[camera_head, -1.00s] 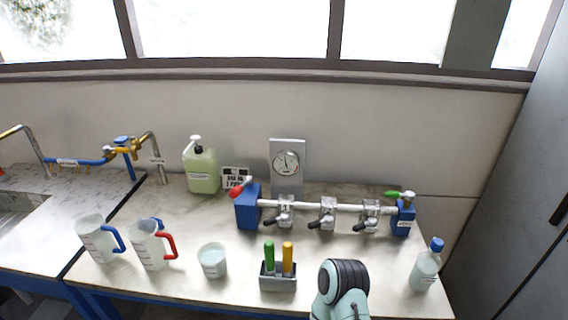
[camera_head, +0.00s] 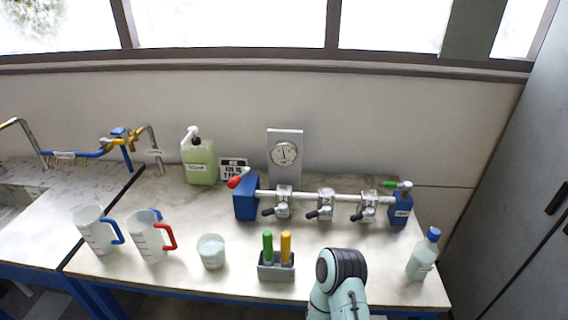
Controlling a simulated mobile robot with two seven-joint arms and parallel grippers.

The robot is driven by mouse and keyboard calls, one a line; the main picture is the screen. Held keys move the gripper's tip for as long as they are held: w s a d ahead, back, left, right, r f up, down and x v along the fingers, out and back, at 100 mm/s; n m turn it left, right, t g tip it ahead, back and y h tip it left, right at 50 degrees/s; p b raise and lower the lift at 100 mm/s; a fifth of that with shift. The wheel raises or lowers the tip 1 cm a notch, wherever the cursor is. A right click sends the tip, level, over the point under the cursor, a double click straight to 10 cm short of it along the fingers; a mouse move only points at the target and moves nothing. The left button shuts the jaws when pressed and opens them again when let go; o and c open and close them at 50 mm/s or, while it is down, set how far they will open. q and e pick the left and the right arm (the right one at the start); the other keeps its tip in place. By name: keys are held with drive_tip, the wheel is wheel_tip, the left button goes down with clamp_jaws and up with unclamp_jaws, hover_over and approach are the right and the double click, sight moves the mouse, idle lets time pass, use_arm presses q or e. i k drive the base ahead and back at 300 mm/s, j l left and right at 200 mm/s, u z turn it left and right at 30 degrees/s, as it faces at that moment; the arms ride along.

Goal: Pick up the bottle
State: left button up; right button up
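A clear bottle (camera_head: 421,262) with a blue cap and a pale label stands upright at the right end of the bench. Its contents look pale. One of my arms rises at the bottom centre, left of the bottle and apart from it. Only its links and dark joint show. Neither gripper is in view.
Left of the arm stands a small holder (camera_head: 276,271) with green and yellow handles. A beaker (camera_head: 211,252), two handled jugs (camera_head: 148,240) and a soap jug (camera_head: 199,163) are further left. A valve manifold (camera_head: 326,202) runs behind. A grey cabinet (camera_head: 520,210) stands to the right.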

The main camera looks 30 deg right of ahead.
sight(424, 254)
drive_tip(key=z, duration=2.25)
